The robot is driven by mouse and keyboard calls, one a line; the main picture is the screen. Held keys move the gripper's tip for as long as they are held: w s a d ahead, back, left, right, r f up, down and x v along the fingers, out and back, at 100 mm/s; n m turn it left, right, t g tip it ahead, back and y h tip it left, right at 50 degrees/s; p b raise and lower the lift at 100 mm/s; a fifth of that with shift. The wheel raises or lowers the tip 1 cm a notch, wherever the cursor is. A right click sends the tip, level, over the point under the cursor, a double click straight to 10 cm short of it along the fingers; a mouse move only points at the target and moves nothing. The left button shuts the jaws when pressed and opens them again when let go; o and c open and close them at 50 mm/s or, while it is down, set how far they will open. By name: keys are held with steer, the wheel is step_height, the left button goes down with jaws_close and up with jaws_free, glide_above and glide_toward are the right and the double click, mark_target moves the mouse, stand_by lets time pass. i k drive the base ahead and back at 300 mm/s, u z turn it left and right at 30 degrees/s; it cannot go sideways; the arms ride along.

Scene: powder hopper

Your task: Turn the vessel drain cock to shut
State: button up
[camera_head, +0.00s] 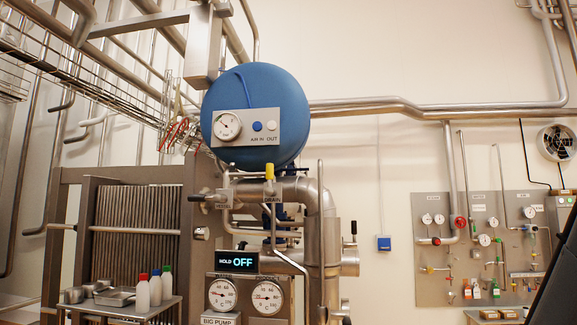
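The blue round vessel (288,92) hangs in the middle of the view, with a grey panel and dial on its front. Just under it is a small yellow part (269,172) that stands upright, apparently the handle of the drain cock. A small label below it seems to read DRAIN (272,199). The cock's body and exact lever angle are too small to tell. My gripper is not in view.
Thick steel pipes (322,215) run close below and right of the cock. A display (237,262) reads HOLD OFF above two dials. Bottles and pans stand on a tray (125,309) at lower left. A grey valve panel (485,260) is on the right wall.

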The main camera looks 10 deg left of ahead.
mark_target(269, 190)
steer(key=k, duration=0.55)
steer(key=u, duration=0.7)
steer(key=i, duration=0.45)
